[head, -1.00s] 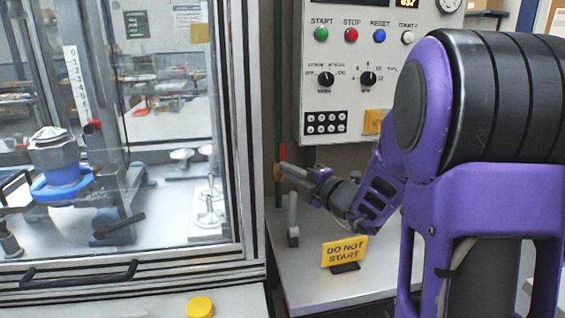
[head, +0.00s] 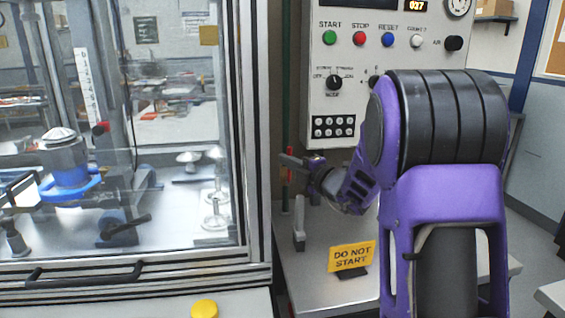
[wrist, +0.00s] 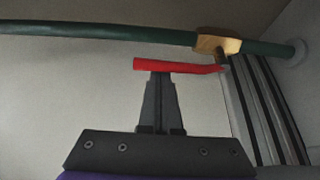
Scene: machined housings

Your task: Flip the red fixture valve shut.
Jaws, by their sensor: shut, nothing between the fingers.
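The red valve handle (wrist: 178,66) shows in the wrist view as a bar running roughly along the green pipe, a little off it. Its right end joins the brass valve body (wrist: 217,46). My gripper (wrist: 160,76) is shut and empty. Its fingertips are at the near edge of the handle, around its middle; I cannot tell whether they touch. In the head view my gripper (head: 283,160) is in front of the pipe, left of the control panel, and the valve is mostly hidden behind it.
The green pipe (wrist: 100,33) runs along the wall beside the glazed cabinet's frame (head: 257,150). The control panel (head: 350,100) hangs to the right. A grey upright lever (head: 299,225) and a yellow "DO NOT START" sign (head: 352,256) stand on the bench below.

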